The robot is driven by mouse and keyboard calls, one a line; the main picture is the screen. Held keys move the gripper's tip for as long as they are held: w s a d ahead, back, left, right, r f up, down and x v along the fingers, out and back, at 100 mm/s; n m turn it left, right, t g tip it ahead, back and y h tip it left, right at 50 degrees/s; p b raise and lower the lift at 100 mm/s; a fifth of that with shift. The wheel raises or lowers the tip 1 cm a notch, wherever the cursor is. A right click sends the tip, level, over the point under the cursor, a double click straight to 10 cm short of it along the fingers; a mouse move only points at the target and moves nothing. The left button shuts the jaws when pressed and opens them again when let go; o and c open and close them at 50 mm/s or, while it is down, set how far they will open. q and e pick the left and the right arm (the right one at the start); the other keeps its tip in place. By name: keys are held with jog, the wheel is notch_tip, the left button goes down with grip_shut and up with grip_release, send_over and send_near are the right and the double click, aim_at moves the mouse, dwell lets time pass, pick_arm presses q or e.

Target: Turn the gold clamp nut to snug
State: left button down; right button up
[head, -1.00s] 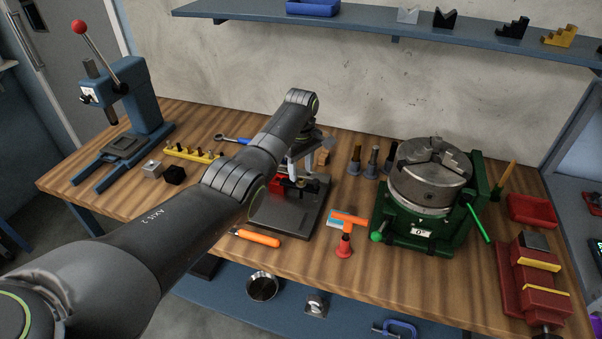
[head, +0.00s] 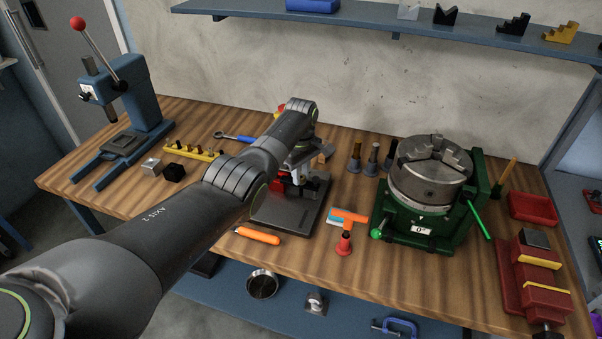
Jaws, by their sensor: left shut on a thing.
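My left gripper (head: 297,178) points down over the dark fixture plate (head: 288,212) in the middle of the bench. Its jaws are small and partly covered by my own arm and wrist. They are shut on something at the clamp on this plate. The gold clamp nut does not show clearly; it appears hidden between the jaws. A red part (head: 277,184) of the fixture shows just left of the fingers. My right gripper is out of view.
An orange-handled tool (head: 257,236) lies before the plate. A blue press (head: 143,105) stands at left.

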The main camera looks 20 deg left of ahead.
pick_arm(q)
jog(key=shift+r+m, duration=0.1)
jog(key=shift+m, duration=0.2)
jog(key=m, duration=0.2)
jog(key=shift+m+p, duration=0.4)
jog(key=m, duration=1.1)
jog(key=shift+p, duration=0.3)
jog(key=m, duration=0.4)
jog(key=shift+m, duration=0.3)
jog(key=c, duration=1.3)
grip_release()
jog(key=shift+o, duration=0.2)
